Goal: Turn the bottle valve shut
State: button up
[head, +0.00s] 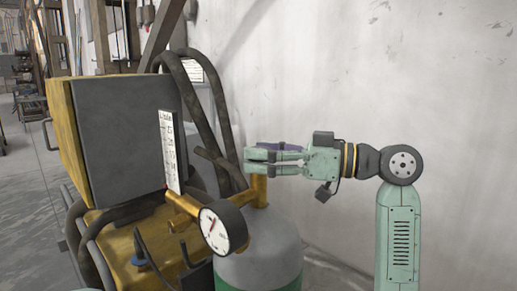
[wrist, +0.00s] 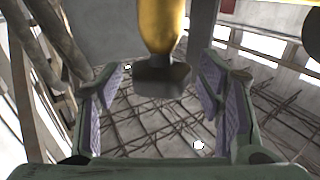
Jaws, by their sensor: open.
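The grey gas bottle (head: 262,259) with a green band stands upright at the lower middle of the head view. Its brass valve (head: 259,191) rises from the top, just below my gripper's fingers. In the wrist view, the brass valve stem (wrist: 161,25) ends in a dark valve knob (wrist: 162,79). My gripper (head: 247,162) reaches in from the right, roughly level, with its fingers at the valve's top. It is open. The knob appears between the two purple-padded fingers, with a gap on each side. In the head view the fingers hide the knob.
A round pressure gauge (head: 223,229) on brass fittings sits in front of the bottle. Dark hoses (head: 200,115) arch behind the valve. A yellow machine with a grey box (head: 120,135) and a white scale stands left. The wall (head: 400,70) is bare at right.

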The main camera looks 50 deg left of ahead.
jog(key=shift+s+a, duration=0.35)
jog(key=shift+a, duration=0.1)
jog(key=c, duration=1.1)
jog(key=shift+t, duration=0.3)
